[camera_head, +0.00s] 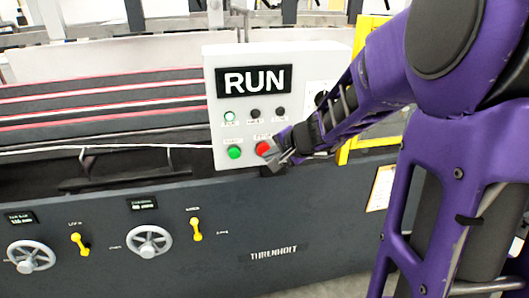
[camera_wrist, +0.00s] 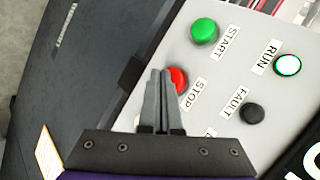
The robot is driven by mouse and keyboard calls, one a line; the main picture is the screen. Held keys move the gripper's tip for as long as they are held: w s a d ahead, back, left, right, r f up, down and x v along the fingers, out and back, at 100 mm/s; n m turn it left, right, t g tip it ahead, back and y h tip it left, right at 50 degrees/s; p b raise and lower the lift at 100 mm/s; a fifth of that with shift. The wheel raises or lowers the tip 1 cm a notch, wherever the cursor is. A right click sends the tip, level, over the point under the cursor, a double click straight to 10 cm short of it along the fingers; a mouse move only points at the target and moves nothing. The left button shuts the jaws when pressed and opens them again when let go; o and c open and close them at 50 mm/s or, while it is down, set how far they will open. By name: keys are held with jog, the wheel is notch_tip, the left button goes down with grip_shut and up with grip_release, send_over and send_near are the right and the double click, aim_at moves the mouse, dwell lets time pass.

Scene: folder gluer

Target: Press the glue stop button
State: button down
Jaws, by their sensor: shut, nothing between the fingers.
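The red stop button (camera_head: 263,147) is on the light grey control panel (camera_head: 223,107), right of the green start button (camera_head: 234,152). In the wrist view the red button (camera_wrist: 179,79), labelled STOP, is partly hidden behind my gripper's fingers. My gripper (camera_head: 273,155) is shut and empty, with its fingertips right at the red button. In the wrist view the gripper tips (camera_wrist: 159,73) overlap the button's left edge. I cannot tell whether they touch it. The green button (camera_wrist: 204,31) is labelled START.
The panel has a RUN display (camera_head: 254,80) and a row of small lamps; the RUN lamp (camera_wrist: 288,65) is lit and the FAULT lamp (camera_wrist: 252,113) is dark. Below are handwheels (camera_head: 149,241) and yellow levers (camera_head: 196,229). A yellow frame (camera_head: 345,150) stands right of the panel, behind my arm.

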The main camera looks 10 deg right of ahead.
jog(key=shift+w, duration=0.55)
dwell(0.7)
jog(key=shift+s, duration=0.15)
jog(key=shift+s+b, duration=0.5)
jog(key=shift+s, duration=0.25)
jog(key=shift+s, duration=0.15)
jog(key=shift+s+b, duration=0.95)
jog(key=shift+s, duration=1.45)
jog(key=shift+w, duration=0.1)
